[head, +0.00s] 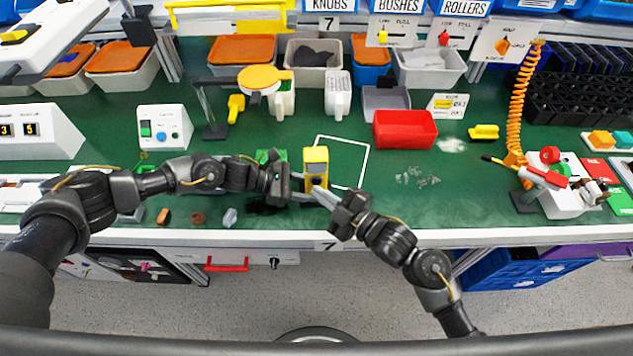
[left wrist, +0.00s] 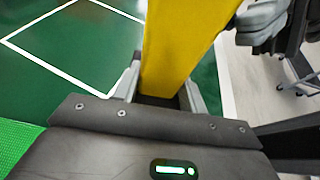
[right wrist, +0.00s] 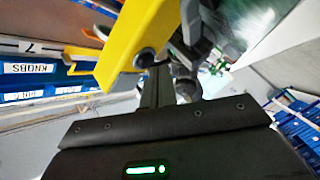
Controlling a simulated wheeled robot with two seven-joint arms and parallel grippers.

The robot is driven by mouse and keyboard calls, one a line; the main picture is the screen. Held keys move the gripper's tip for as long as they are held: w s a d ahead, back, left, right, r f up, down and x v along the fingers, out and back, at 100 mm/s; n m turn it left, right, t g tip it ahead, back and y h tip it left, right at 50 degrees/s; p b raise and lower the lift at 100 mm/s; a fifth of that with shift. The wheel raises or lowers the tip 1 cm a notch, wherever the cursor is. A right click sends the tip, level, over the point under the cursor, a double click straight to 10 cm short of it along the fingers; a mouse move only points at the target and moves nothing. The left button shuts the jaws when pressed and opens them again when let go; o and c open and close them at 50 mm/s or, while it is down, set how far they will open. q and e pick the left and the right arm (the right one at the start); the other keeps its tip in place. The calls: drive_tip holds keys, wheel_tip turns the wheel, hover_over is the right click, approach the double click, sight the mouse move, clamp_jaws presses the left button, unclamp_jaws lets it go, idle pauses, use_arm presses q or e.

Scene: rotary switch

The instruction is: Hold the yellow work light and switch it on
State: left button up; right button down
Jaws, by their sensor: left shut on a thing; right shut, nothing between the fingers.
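The left wrist view shows the yellow body (left wrist: 180,45) between the two fingers. My right gripper (head: 320,192) is shut and empty, its tips close to the front of the light. In the right wrist view a dark round knob (right wrist: 145,58) shows on the yellow face, right at the closed fingertips (right wrist: 157,80). I cannot tell whether they touch it.
The white outlined square (head: 345,160) on the mat is bare. A red bin (head: 405,129) stands behind it to the right. A yellow round-headed lamp (head: 258,80) stands at the back left. Small loose parts (head: 198,217) lie near the front edge on the left.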

idle(0.4)
drive_tip(key=shift+w, duration=0.45)
drive_tip(key=shift+s, duration=0.45)
drive_tip(key=shift+s, duration=0.1)
drive_tip(key=s, duration=0.5)
drive_tip(key=shift+s+d, duration=0.15)
drive_tip(key=shift+s, duration=0.25)
use_arm(q)
drive_tip(key=o, duration=1.1)
